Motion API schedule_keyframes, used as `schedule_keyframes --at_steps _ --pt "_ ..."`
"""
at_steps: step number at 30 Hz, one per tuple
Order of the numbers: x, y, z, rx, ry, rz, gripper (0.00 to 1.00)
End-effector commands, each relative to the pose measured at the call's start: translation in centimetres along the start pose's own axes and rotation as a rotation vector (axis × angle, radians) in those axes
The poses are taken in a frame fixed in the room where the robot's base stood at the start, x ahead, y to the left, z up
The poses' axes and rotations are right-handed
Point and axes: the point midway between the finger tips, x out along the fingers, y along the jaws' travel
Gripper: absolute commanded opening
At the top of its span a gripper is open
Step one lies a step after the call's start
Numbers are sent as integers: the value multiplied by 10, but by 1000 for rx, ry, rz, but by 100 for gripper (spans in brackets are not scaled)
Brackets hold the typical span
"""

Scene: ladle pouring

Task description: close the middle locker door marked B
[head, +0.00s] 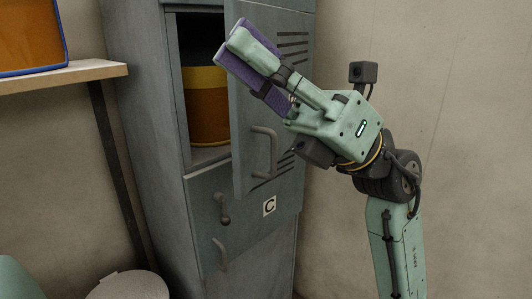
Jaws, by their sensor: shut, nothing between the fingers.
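The grey locker (153,120) stands left of centre in the head view. Its upper visible door (262,190) is partly open, with a gap on its left side and a bar handle (262,150) on its face. No letter B shows on this door; my gripper hides part of it. The closed door below carries a C label (269,206). My gripper (230,48) is shut and empty, its purple-padded fingers pointing up and left over the open door's upper part. I cannot tell whether they touch the door.
A yellow and orange container (207,105) stands inside the open compartment. A wooden shelf (65,75) with a blue-edged orange bin (30,40) is at the left. A pale round lid (130,286) shows at the bottom left. The wall at the right is bare.

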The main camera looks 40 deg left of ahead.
Motion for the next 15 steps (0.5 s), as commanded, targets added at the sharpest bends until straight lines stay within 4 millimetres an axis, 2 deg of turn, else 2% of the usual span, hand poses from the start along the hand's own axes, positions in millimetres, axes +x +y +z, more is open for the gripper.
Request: schedule_keyframes --at_steps 1,3,6,9,12,15 --pt "-28 -10 -7 -121 85 -119 0" --pt "-60 -24 -9 -255 209 -281 0" --pt "-110 -37 -5 -385 365 -498 0" --pt "-153 -42 2 -454 478 -668 0" --pt "-180 -42 8 -483 544 -771 0" --pt "-189 -43 10 -492 571 -813 0"
